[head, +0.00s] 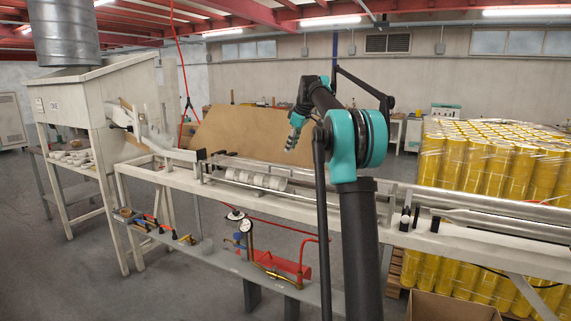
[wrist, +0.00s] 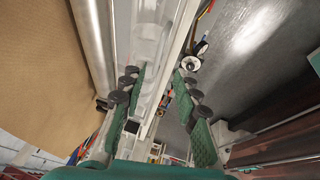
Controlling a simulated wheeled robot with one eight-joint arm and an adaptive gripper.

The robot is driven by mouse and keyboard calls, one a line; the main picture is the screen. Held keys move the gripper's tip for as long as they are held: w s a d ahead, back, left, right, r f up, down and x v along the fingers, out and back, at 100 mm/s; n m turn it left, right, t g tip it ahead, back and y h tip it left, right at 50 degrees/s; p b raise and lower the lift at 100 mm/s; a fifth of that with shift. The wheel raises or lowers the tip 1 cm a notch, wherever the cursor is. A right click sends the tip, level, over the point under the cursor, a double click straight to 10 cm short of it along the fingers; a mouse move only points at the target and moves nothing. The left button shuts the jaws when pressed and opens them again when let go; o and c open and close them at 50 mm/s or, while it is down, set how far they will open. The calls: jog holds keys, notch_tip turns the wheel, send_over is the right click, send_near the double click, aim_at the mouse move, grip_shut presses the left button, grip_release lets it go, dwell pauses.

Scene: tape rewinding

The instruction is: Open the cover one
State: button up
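A long machine bench (head: 150,172) with metal rollers runs across the head view. A clear, see-through cover (wrist: 150,45) seems to lie along the rollers in the wrist view; its edges are hard to make out, and I cannot tell which cover is cover one. White tape rolls (head: 256,180) sit in the machine at the middle. My gripper (head: 292,138) hangs above and behind these rolls in the head view. In the wrist view my gripper (wrist: 158,88) has its two green padded fingers spread apart, with nothing between them, above the rail.
A brown board (head: 238,135) leans behind the bench. A lower shelf (head: 215,262) holds gauges and a red tank (head: 283,268). Stacks of yellow rolls (head: 490,165) stand at the right. A tall white hopper cabinet (head: 85,105) stands at the left.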

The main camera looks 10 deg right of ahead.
jog(key=x, duration=0.9)
jog(key=shift+f, duration=0.25)
grip_shut()
